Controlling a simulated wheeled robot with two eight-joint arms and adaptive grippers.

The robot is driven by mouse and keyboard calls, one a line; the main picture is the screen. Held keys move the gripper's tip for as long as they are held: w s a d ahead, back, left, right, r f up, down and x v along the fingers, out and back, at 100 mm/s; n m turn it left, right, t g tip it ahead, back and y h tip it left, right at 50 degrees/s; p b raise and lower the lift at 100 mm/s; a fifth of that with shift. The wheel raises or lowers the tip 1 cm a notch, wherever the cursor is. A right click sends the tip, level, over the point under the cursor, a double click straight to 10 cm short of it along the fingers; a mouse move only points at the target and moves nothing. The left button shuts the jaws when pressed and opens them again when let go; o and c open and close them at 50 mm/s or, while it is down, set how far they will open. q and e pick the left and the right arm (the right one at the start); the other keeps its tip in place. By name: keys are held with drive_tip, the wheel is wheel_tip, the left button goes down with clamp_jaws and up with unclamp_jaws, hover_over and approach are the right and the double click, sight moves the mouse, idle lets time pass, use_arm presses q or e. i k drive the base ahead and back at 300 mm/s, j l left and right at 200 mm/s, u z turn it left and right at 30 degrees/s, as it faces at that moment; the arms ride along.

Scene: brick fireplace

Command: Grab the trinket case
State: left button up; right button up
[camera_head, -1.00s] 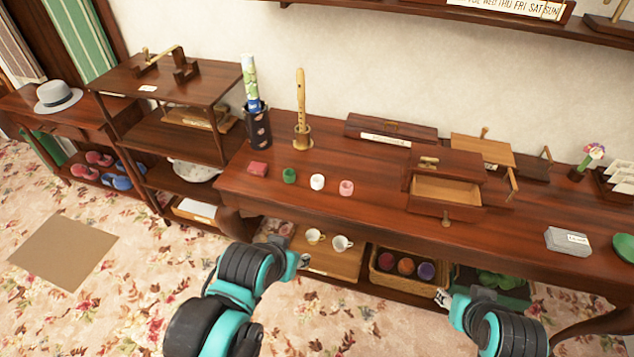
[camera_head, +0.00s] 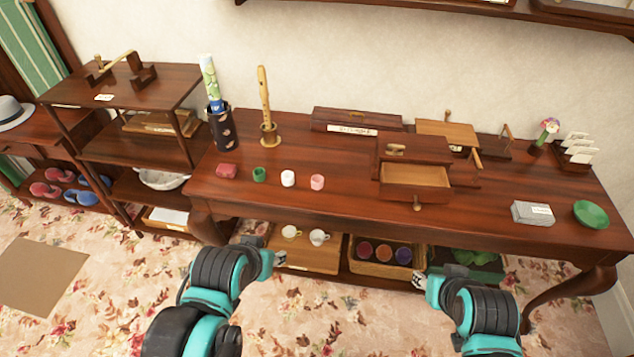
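No label I can read says which object is the trinket case. My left gripper (camera_head: 278,258) and my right gripper (camera_head: 418,281) are low in front of the table, apart from these objects. Their fingers are too small to read.
Green, white and pink small cups stand mid-left; a cylinder holder (camera_head: 223,128) and a recorder on a stand (camera_head: 267,108) are behind. A green dish (camera_head: 591,214) lies at right. Teacups and a basket (camera_head: 385,255) fill the lower shelf. The table's front right is mostly clear.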

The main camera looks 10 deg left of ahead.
sight(225, 170)
drive_tip(key=i+j+u, duration=0.15)
drive_tip(key=j, duration=0.4)
drive_tip(key=i+j+u, duration=0.1)
drive_tip(key=i+j, duration=0.25)
drive_tip(key=j, duration=0.15)
drive_tip(key=i+j+u, duration=0.15)
drive_tip(key=j, duration=0.35)
drive_tip(key=i+j+u, duration=0.15)
drive_tip(key=i+j, duration=0.25)
